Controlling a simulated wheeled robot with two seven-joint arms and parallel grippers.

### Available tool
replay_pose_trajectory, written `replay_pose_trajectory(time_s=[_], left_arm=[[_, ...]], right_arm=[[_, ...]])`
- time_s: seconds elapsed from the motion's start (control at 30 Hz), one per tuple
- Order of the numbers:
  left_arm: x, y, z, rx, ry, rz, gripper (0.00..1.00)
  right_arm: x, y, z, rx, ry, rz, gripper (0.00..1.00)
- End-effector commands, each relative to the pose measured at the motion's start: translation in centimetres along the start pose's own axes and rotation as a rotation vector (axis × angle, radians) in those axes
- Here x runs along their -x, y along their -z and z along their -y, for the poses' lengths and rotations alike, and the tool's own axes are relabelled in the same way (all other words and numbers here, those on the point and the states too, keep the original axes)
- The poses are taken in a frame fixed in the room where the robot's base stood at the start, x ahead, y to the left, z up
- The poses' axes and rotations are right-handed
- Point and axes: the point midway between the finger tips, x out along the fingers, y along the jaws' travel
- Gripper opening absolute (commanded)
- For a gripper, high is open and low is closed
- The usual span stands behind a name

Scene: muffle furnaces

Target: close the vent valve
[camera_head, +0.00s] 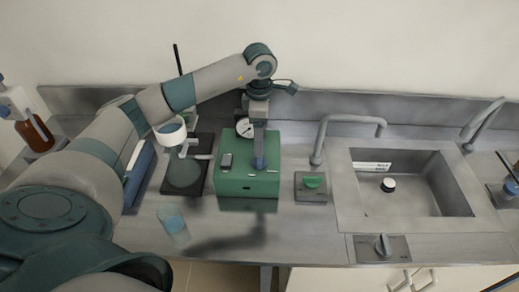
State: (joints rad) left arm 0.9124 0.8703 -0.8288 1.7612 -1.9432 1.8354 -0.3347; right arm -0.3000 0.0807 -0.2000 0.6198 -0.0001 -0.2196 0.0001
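A round white dial gauge (244,128) shows just above the unit. My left arm comes in from the left, and its gripper (259,163) points down over the top of the green unit. The fingers look close together, but I cannot tell whether they are shut or touch anything. The vent valve cannot be made out clearly; the gripper may hide it. My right gripper is not in view.
A stand with a dark base (185,180) is at left. A beaker (172,222) stands in front.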

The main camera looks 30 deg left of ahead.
Motion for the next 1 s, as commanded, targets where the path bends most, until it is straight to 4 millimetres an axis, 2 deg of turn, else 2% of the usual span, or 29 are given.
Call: replay_pose_trajectory(time_s=[0.1,0.43,0.63,0.9,0.93,1.0], left_arm=[[-2.0,0.1,0.1,0.000,0.004,-0.003,0.72],[-6.8,0.0,0.0,0.001,0.002,-0.001,0.72],[-8.0,0.0,0.0,-0.001,0.001,0.000,0.72],[-8.1,0.0,0.0,-0.001,0.000,0.000,0.72],[-8.1,0.0,0.0,-0.001,0.000,0.000,0.69],[-8.1,0.0,0.0,-0.001,0.000,0.000,0.53]], right_arm=[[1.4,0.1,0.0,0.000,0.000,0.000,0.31],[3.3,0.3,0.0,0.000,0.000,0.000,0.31],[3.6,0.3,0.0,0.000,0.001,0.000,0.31],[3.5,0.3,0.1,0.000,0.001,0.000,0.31],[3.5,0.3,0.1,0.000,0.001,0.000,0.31],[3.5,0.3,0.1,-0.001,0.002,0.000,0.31]])
